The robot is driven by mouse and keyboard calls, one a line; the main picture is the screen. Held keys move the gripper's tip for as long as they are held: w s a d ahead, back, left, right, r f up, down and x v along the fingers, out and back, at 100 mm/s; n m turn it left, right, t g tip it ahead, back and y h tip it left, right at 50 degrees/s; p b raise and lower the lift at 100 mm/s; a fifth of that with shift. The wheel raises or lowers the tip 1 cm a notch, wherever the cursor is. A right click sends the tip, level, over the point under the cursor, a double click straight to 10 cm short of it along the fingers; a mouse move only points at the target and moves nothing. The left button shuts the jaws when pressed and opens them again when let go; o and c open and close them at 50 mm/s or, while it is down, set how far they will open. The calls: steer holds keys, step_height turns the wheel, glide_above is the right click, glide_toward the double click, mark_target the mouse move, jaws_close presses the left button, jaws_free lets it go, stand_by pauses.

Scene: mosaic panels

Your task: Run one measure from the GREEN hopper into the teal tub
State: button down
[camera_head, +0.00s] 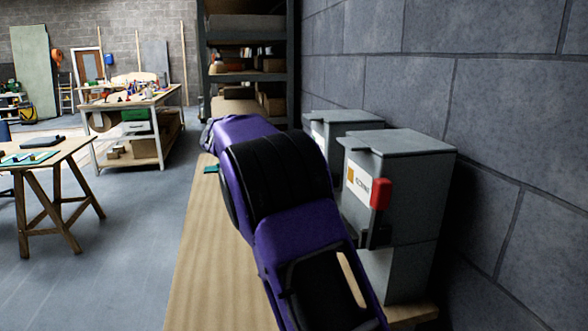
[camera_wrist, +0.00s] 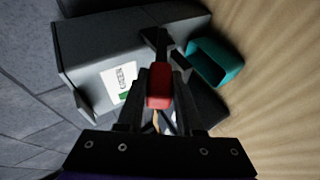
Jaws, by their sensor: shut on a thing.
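In the wrist view, my gripper (camera_wrist: 160,76) is shut on the red handle (camera_wrist: 159,92) of a dark lever on the grey GREEN hopper (camera_wrist: 90,55). Its white label (camera_wrist: 119,80) carries a green square. The teal tub (camera_wrist: 229,69) is beside the hopper's front, close to the dark lever part; its inside is in shadow and I cannot tell what it holds. In the head view, the GREEN hopper (camera_head: 350,117) is the farther grey box, mostly behind my arm. Only a corner of the tub (camera_head: 210,169) shows there, and my gripper is hidden.
A nearer grey hopper (camera_head: 405,165) with an orange-marked label and its own red handle (camera_head: 380,193) stands beside the block wall. Both hoppers stand on a wooden bench (camera_head: 205,270). A shelf rack (camera_head: 245,60) is behind, and worktables (camera_head: 45,152) are at left.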

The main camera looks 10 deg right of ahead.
stand_by(0.3)
steer(key=c, duration=0.6)
jaws_free()
steer(key=shift+o, duration=0.2)
steer(key=shift+a, duration=0.1)
steer(key=p+v, duration=0.1)
steer(key=v, duration=1.6)
steer(key=shift+a+p, duration=0.15)
steer(key=shift+p, duration=0.15)
steer(key=shift+s, duration=0.1)
